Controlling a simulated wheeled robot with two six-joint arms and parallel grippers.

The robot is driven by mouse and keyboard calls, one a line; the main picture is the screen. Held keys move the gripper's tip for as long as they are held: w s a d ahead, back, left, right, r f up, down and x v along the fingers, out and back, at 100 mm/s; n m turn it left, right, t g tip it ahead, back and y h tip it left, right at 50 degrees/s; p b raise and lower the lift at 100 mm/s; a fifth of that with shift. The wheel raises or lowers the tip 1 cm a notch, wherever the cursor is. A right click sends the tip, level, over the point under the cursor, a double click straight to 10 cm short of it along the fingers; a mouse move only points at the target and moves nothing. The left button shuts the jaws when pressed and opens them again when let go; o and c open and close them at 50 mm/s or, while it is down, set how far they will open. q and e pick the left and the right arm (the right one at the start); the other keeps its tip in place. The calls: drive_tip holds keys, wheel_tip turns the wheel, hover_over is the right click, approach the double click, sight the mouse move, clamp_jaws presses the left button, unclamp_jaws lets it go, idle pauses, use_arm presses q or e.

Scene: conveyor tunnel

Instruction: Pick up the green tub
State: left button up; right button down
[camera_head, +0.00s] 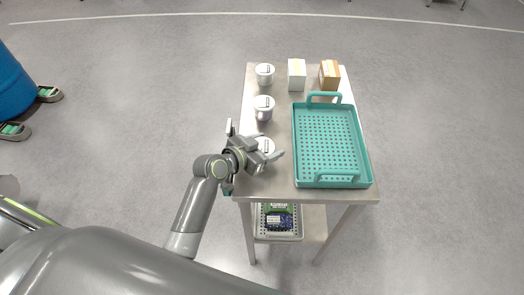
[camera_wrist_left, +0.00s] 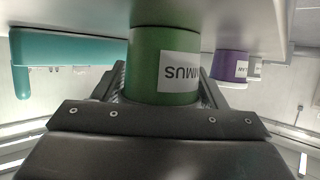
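The green tub (camera_wrist_left: 165,50) is close in front of my left wrist camera, between the two dark fingers. It has a white label with partly visible lettering; this view is upside down, with the table at the top. In the head view only its pale lid (camera_head: 266,146) shows, at the near left of the table. My left gripper (camera_head: 255,141) is spread around the tub's near side, and the fingers look open, with no clear grip. The gripper hides most of the tub in the head view. My right gripper is not in view.
A teal perforated tray (camera_head: 298,150) takes up the table's right side. Two other lidded tubs (camera_head: 263,107) (camera_head: 265,74) stand behind; a purple tub (camera_wrist_left: 232,66) shows in the wrist view. White (camera_head: 297,75) and brown (camera_head: 329,75) boxes stand at the back. A crate (camera_head: 262,236) sits below.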

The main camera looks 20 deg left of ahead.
sight(266, 143)
use_arm(q)
drive_tip(key=c, duration=0.4)
wheel_tip(266, 143, up, 10)
idle(0.4)
